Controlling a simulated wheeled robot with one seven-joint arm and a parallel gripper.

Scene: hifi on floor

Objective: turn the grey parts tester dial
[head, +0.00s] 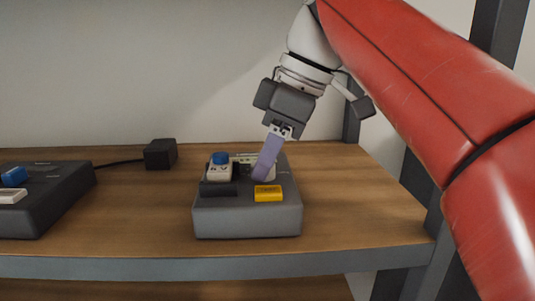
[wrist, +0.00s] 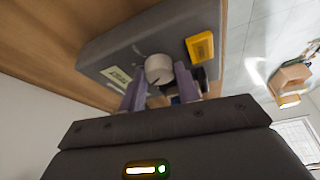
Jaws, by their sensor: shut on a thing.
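The grey parts tester (head: 247,221) stands on the wooden shelf, with a yellow button (head: 268,193) at its front right. In the wrist view its round pale dial (wrist: 158,68) sits between my two purple fingers, with a dark line on its face. My gripper (head: 264,174) reaches down from above, tilted, and is shut on the dial. In the head view the fingers hide most of the dial. The yellow button also shows in the wrist view (wrist: 200,47), beside the dial. A pale label or display (wrist: 117,76) lies on its other side.
A white block with a blue top (head: 220,168) sits on the tester, left of my fingers. A darker device (head: 45,195) with a blue part stands at the far left. A small black box (head: 160,153) with a cable is behind. Shelf right of the tester is clear.

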